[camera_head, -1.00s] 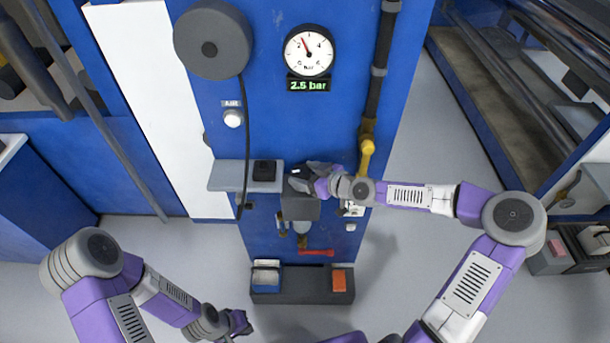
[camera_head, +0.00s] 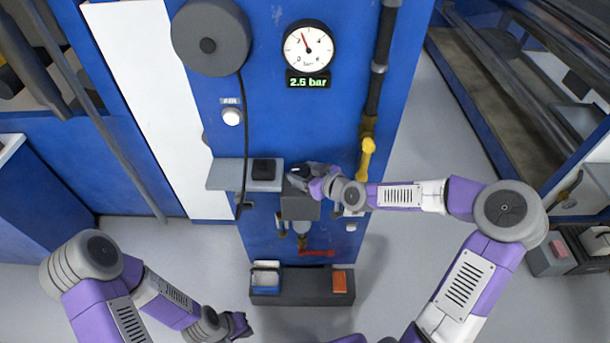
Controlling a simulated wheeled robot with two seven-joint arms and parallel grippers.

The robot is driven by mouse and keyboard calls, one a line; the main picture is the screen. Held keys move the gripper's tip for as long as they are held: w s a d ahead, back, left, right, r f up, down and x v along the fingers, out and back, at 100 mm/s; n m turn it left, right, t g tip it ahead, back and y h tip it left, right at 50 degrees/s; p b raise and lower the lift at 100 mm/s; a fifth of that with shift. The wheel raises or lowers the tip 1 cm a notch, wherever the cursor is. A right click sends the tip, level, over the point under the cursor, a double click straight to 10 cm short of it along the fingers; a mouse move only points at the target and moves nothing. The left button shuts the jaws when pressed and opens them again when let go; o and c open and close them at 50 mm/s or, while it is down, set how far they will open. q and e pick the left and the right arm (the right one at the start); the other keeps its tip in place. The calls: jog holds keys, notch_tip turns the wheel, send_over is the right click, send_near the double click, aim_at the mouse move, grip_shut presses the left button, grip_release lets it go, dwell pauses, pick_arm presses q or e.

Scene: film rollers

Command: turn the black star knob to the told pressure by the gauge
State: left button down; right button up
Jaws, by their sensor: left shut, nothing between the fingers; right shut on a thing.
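The round white gauge (camera_head: 308,47) is at the top of the blue panel. Its red needle points up and slightly left. The display (camera_head: 307,82) below it reads 2.5 bar. My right gripper (camera_head: 302,172) is at the grey regulator block (camera_head: 300,207) below the gauge. It is shut on the black star knob, which is mostly hidden by the fingers and wrist. My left gripper (camera_head: 241,325) is shut and empty, low in the picture, in front of and left of the panel's lower tray.
A grey shelf (camera_head: 222,176) with a black item (camera_head: 264,169) juts out left of the regulator. A yellow valve handle (camera_head: 367,157) hangs on the dark pipe (camera_head: 379,70) at right. A dark tray (camera_head: 302,297) holds boxes below.

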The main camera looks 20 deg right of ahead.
aim_at(306, 174)
jog(key=shift+s+a+f+m+t+h+b, duration=0.1)
jog(key=shift+a+f+m+t+h+b, duration=0.2)
jog(key=shift+m+h+b, duration=0.3)
jog(key=shift+d+r+b, duration=0.15)
jog(key=shift+r+b, duration=0.05)
jog(key=shift+b, duration=0.1)
jog(key=o, duration=0.8)
jog(key=shift+r, duration=0.1)
jog(key=p+v, duration=0.2)
jog(key=v, duration=0.4)
jog(key=shift+s+r, duration=0.1)
jog(key=shift+s+d+r+p, duration=0.2)
jog(key=shift+s+p, duration=0.15)
jog(key=shift+s, duration=0.3)
jog(key=shift+f, duration=0.1)
